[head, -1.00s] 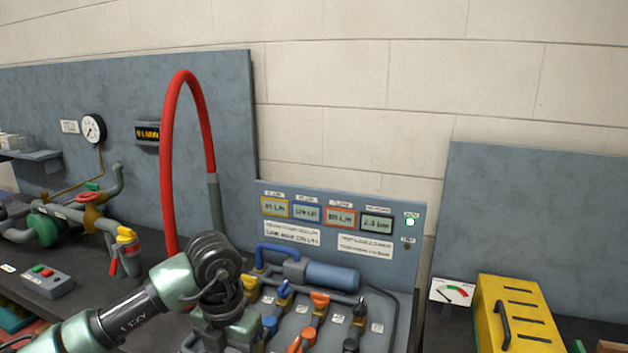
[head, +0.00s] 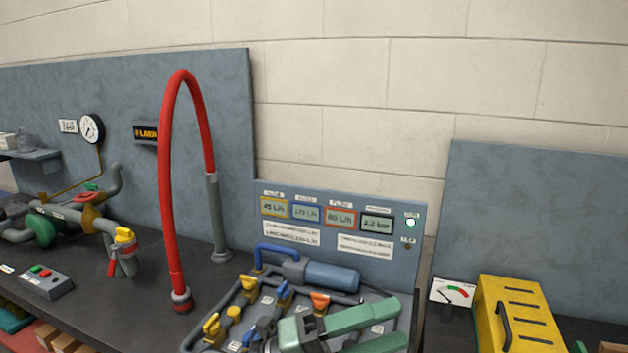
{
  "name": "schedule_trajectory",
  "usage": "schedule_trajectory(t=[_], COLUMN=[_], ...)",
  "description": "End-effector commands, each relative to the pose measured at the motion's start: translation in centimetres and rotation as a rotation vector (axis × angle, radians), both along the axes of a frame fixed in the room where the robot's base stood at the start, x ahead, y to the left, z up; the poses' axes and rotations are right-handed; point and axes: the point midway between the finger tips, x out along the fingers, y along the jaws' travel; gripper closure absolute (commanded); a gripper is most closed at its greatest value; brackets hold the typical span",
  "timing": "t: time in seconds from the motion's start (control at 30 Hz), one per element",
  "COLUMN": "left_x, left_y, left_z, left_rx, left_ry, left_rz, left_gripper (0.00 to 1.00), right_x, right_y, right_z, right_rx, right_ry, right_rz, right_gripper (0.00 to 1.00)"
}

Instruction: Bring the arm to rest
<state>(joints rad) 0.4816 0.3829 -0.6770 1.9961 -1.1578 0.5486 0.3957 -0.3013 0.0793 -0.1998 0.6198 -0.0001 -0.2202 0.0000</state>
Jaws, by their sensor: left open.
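My left gripper (head: 400,322) is at the bottom centre of the head view, low over the front of the valve panel (head: 210,347). Its two green fingers point right and are spread apart, with nothing held between them. It hides part of the panel's valves; whether it touches any of them I cannot tell. The rest of my left arm is out of the picture. My right gripper is not in view.
A red hose (head: 166,200) arches up left of the panel. Yellow, blue and orange valve handles stand near the gripper, with a blue cylinder (head: 332,276) behind. A yellow box (head: 520,315) stands at right. Some bench (head: 110,295) left of the hose is bare.

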Motion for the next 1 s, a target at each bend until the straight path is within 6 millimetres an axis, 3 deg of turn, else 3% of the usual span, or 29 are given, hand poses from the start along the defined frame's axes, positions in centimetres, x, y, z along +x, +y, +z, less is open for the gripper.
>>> schedule_trajectory(t=[0.1,0.17,0.23,0.33,0.47,0.57,0.7,0.8,1.0], left_x=[3.3,5.3,7.4,9.5,9.3,6.9,1.2,-3.1,-10.6], left_y=[4.2,7.1,10.9,16.3,22.4,25.7,28.4,29.2,29.7], left_z=[2.4,2.4,1.0,-3.2,-11.1,-17.7,-25.6,-29.4,-33.7], left_rx=[-0.279,-0.397,-0.512,-0.634,-0.712,-0.714,-0.654,-0.587,-0.444], left_ry=[0.207,0.325,0.474,0.706,1.023,1.263,1.580,1.759,2.029], left_rz=[0.206,0.323,0.468,0.682,0.947,1.126,1.334,1.434,1.556], left_gripper=[0.46,0.46,0.46,0.46,0.46,0.46,0.46,0.46,0.46], right_x=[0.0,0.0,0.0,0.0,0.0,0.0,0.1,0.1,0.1], right_y=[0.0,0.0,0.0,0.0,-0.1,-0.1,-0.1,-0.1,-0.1], right_z=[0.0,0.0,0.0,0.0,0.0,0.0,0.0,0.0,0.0], right_rx=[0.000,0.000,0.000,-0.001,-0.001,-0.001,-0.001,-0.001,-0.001], right_ry=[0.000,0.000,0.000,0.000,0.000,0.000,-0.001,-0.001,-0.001], right_rz=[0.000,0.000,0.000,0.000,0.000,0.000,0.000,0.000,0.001], right_gripper=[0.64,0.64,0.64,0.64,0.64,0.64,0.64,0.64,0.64])
